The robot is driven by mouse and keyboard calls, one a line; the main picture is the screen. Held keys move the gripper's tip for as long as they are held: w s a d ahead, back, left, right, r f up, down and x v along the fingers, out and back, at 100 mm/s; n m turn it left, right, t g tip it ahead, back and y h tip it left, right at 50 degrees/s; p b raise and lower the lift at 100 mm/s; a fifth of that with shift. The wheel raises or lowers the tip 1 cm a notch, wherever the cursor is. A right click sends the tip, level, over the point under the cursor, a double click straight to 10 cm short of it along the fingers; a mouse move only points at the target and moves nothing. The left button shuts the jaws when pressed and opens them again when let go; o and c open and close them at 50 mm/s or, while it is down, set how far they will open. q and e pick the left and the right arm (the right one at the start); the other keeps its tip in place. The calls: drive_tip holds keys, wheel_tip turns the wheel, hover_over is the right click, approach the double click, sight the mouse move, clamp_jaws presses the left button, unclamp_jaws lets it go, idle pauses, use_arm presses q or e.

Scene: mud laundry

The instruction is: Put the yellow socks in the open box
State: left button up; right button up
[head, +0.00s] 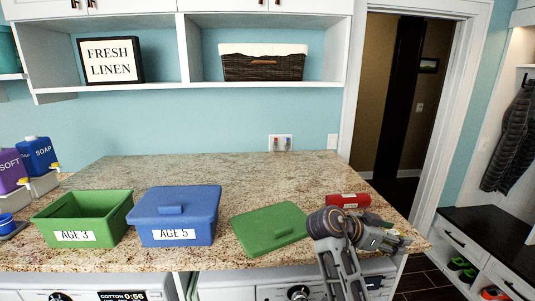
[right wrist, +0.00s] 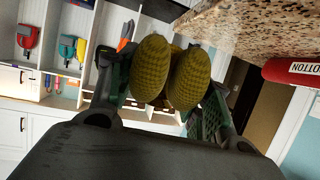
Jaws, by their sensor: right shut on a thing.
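The yellow socks show in the right wrist view as two rounded knitted bundles (right wrist: 170,75) held between the fingers of my right gripper (right wrist: 165,95). In the head view my right gripper (head: 388,240) is at the front right edge of the granite counter, and I cannot clearly make out the socks there. The open box is the green one labelled AGE 3 (head: 82,218), at the left of the counter, well left of my right gripper. I can see into its top, and its visible inside looks empty. My left gripper is not in view.
A blue box labelled AGE 5 (head: 175,215) with its lid on stands right of the green box. A green lid (head: 270,228) lies flat between it and my right arm. A red container (head: 348,200) lies just behind my right gripper. The counter's back middle is clear.

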drive_tip(key=s+a+f+n+t+y, duration=0.1)
drive_tip(key=a+f+n+t+y, duration=0.2)
drive_tip(key=f, duration=0.5)
drive_tip(key=s+a+f+n+t+y, duration=0.2)
drive_tip(key=a+f+n+t+y, duration=0.2)
drive_tip(key=f+n, duration=0.3)
drive_tip(key=s+a+f+n+t+y, duration=0.1)
drive_tip(key=a+f+n+t+y, duration=0.2)
drive_tip(key=f, duration=0.6)
drive_tip(key=shift+s+a+n+t+y, duration=0.35)
drive_tip(key=shift+a+n+y, duration=0.5)
drive_tip(key=shift+n+y, duration=0.55)
drive_tip(key=shift+f+b, duration=0.8)
drive_tip(key=shift+b, duration=0.1)
drive_tip(key=shift+r+p, duration=1.7)
drive_tip(key=shift+r, duration=0.15)
drive_tip(key=shift+r+p, duration=0.3)
drive_tip(key=shift+r, duration=0.05)
